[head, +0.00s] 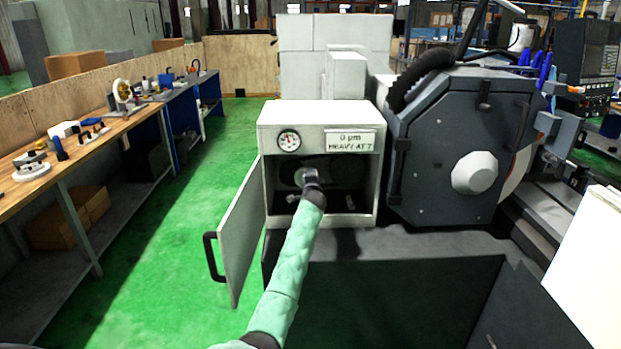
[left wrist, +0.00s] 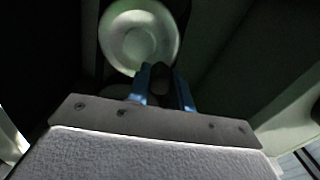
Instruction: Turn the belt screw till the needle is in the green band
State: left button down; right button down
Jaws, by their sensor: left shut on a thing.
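The gauge (head: 289,141) is a round white dial on the front of the pale cabinet (head: 313,115). Its needle and bands are too small to read with certainty. My left arm reaches into the open cabinet, and my left gripper (head: 309,178) is inside it, in front of a pale round pulley. In the left wrist view the blue fingers of my left gripper (left wrist: 163,88) are closed around a small dark piece, apparently the belt screw (left wrist: 160,76). The pale pulley (left wrist: 140,35) shows just beyond the fingertips. My right gripper is out of view.
The cabinet door (head: 238,232) hangs open at the left of my arm, with a black handle (head: 213,256). The dark grinder housing (head: 465,150) stands at the right. A workbench (head: 100,140) runs along the left, with clear green floor between.

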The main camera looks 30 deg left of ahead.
pick_arm(q)
jog(key=shift+d, duration=0.1)
dwell(0.3)
jog(key=c, duration=1.2)
grip_release()
jog(key=shift+c, duration=0.2)
jog(key=b+v, duration=0.2)
jog(key=v, duration=0.5)
jog(key=shift+s+d, duration=0.2)
jog(key=shift+s, duration=0.15)
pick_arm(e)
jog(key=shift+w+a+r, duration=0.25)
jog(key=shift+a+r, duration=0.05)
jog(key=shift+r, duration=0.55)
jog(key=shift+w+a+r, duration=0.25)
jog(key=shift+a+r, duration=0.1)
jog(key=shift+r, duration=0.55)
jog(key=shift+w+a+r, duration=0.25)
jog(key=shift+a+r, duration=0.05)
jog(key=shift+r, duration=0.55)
pick_arm(q)
jog(key=shift+f, duration=0.1)
